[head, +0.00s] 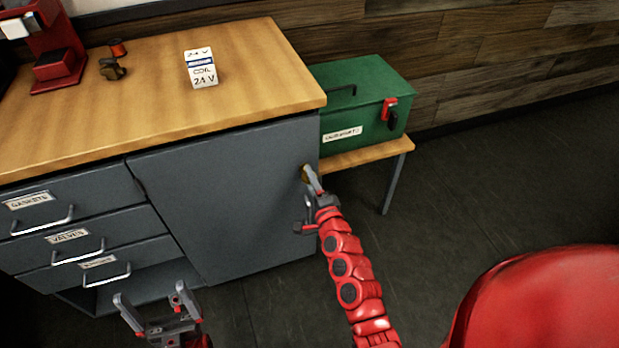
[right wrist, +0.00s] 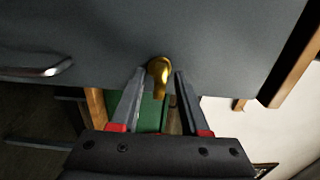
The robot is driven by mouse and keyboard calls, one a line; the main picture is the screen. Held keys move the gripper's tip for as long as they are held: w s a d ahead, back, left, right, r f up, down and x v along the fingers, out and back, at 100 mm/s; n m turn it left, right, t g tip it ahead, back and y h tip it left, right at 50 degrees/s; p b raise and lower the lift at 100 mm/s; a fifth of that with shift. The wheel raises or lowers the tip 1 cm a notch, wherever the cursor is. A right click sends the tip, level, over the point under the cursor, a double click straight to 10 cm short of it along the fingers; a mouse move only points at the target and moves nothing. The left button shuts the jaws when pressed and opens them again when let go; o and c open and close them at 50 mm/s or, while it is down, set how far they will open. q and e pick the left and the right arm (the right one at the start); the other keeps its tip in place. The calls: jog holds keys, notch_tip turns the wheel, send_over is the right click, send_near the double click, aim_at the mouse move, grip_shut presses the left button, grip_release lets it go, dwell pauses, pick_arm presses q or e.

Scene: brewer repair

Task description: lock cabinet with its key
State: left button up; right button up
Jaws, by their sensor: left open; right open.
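The grey cabinet (head: 225,200) stands under a wooden worktop, and its large door looks shut. A small brass piece (head: 304,173), apparently the key, sits at the door's upper right edge. In the right wrist view the brass piece (right wrist: 159,70) sticks out from the grey door face between my fingertips. My right gripper (head: 311,181) is open around it, with a finger on each side; I cannot tell whether either touches it. A metal door handle (right wrist: 40,69) shows at the left of the wrist view. My left gripper (head: 151,294) is open and empty, low before the drawers.
Drawers with labels and bar handles (head: 78,254) are left of the door. A green toolbox (head: 365,100) with a red latch stands on a low bench (head: 370,153) to the right. A coil box (head: 202,68) lies on the worktop (head: 140,110). The floor at right is free.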

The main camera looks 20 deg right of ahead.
jog(key=shift+w+f, duration=0.1)
jog(key=shift+w, duration=0.1)
grip_shut()
